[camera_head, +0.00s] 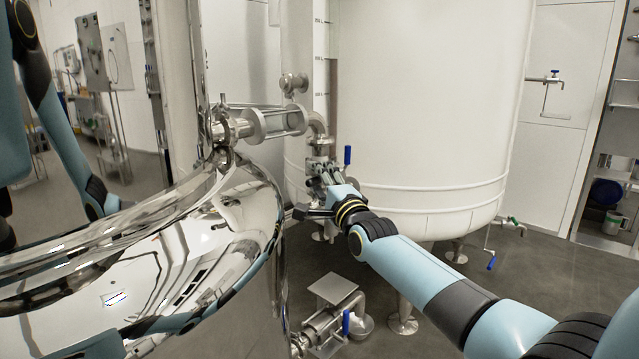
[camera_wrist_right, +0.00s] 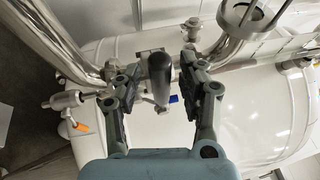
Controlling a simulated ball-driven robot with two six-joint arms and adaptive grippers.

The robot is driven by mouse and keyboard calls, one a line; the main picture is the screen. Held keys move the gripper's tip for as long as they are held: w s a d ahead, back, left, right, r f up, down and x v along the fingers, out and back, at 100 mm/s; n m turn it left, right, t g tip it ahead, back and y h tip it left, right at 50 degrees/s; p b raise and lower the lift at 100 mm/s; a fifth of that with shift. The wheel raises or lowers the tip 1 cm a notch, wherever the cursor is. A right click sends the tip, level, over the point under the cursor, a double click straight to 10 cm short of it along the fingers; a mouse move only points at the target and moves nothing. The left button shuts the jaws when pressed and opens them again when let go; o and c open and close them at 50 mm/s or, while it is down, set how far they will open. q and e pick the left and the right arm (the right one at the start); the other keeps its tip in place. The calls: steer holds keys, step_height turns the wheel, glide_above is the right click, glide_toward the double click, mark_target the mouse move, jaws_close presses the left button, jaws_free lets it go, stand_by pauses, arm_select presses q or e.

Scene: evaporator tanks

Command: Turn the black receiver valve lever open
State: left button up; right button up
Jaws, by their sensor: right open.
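The black receiver valve lever (camera_wrist_right: 160,76) shows in the right wrist view as a rounded black handle. It lies between the spread fingers of my right gripper (camera_wrist_right: 158,88), with a visible gap on both sides. In the head view my right gripper (camera_head: 326,178) is at the pipework beside the big white tank, and the black lever cannot be made out there. The right gripper is open and holds nothing. My left gripper is not in view; only parts of the left arm show at the left edge.
A polished steel tank (camera_head: 190,260) fills the lower left, close to my right gripper. The white tank (camera_head: 420,110) stands behind it. A blue lever (camera_head: 347,156) rises just right of the gripper. A lower valve has another blue lever (camera_head: 346,322). Floor shows at right.

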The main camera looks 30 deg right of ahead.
jaws_close()
steer(key=shift+f, duration=0.1)
stand_by(0.5)
